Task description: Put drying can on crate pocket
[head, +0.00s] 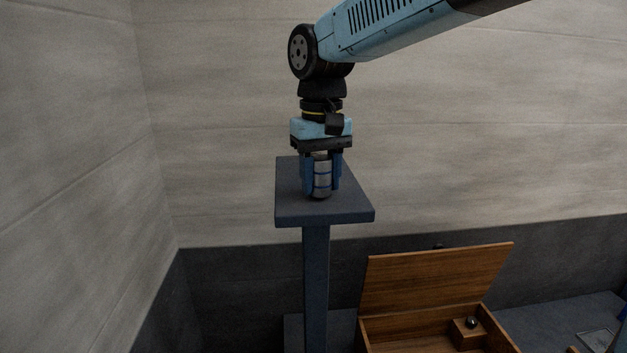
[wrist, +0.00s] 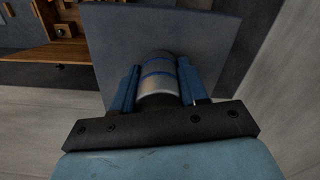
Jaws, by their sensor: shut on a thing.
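The drying can (head: 321,177) is a small silver cylinder with blue bands. It is upright at the top of a dark grey pedestal (head: 352,209). My gripper (head: 321,182) points down with its blue fingers on either side of the can, shut on it. In the wrist view the can (wrist: 157,74) is between the two fingers (wrist: 158,90), over the grey pedestal top (wrist: 215,40). I cannot tell whether the can's base touches the pedestal. No part is clearly marked as the crate pocket.
A wooden box (head: 415,330) with a raised lid (head: 435,278) is low at the right of the pedestal. Inside it a small wooden block (head: 466,333) holds a dark ball (head: 472,322). Walls stand behind and at the left.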

